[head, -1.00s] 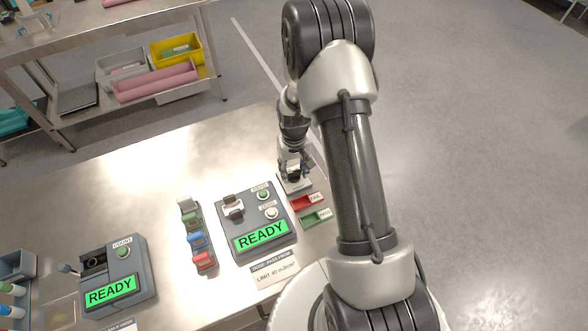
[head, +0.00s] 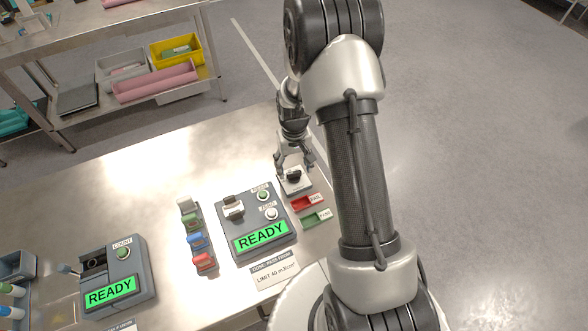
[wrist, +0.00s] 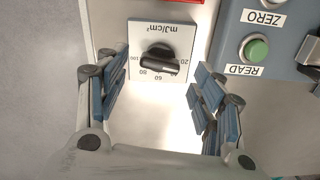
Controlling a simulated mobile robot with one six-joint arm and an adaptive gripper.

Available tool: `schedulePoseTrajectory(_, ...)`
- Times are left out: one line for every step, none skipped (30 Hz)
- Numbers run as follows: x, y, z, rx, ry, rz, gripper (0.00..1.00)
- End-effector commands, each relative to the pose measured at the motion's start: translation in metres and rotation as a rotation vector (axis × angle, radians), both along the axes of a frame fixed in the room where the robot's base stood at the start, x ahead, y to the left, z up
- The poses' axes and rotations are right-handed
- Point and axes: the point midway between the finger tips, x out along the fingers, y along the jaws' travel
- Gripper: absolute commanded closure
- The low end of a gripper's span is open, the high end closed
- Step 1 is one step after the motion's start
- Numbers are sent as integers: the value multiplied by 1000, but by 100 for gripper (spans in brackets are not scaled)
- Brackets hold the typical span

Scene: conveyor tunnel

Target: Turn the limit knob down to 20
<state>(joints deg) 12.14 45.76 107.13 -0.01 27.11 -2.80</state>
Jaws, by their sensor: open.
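The limit knob (wrist: 158,60) is a black bar knob on a white dial plate (wrist: 178,35) marked mJ/cm², upside down in the wrist view. In the head view the knob (head: 293,174) sits at the table's far right side. My gripper (head: 295,163) is open above it. In the wrist view its blue-padded fingers (wrist: 157,82) stand apart on either side, with nothing between them gripped.
A grey meter box (head: 240,210) with a green READY screen and READ and ZERO buttons stands left of the dial. Red FAIL (head: 305,202) and green PASS (head: 314,217) trays lie in front of it. A card (head: 274,275) reads LIMIT 40 mJ/cm².

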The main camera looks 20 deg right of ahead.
Motion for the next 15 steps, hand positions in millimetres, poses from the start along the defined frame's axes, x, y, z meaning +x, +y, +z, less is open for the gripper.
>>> schedulePoseTrajectory(1,0,13,-1,-5,0,38)
schedulePoseTrajectory(2,0,20,-1,-6,0,38)
schedulePoseTrajectory(1,0,29,-1,-5,0,38)
schedulePoseTrajectory(2,0,35,-1,-6,0,38)
schedulePoseTrajectory(1,0,42,-1,-5,0,38)
schedulePoseTrajectory(1,0,50,-1,-5,0,38)
schedulePoseTrajectory(1,0,56,-1,-4,0,38)
schedulePoseTrajectory(1,0,61,-1,-5,0,38)
schedulePoseTrajectory(1,0,68,0,-3,0,38)
schedulePoseTrajectory(1,0,72,-1,-4,0,38)
schedulePoseTrajectory(1,0,76,-1,-4,0,38)
schedulePoseTrajectory(1,0,81,0,-2,0,38)
schedulePoseTrajectory(1,0,84,0,-2,0,38)
schedulePoseTrajectory(1,0,86,0,-2,0,38)
schedulePoseTrajectory(0,0,89,0,-2,0,38)
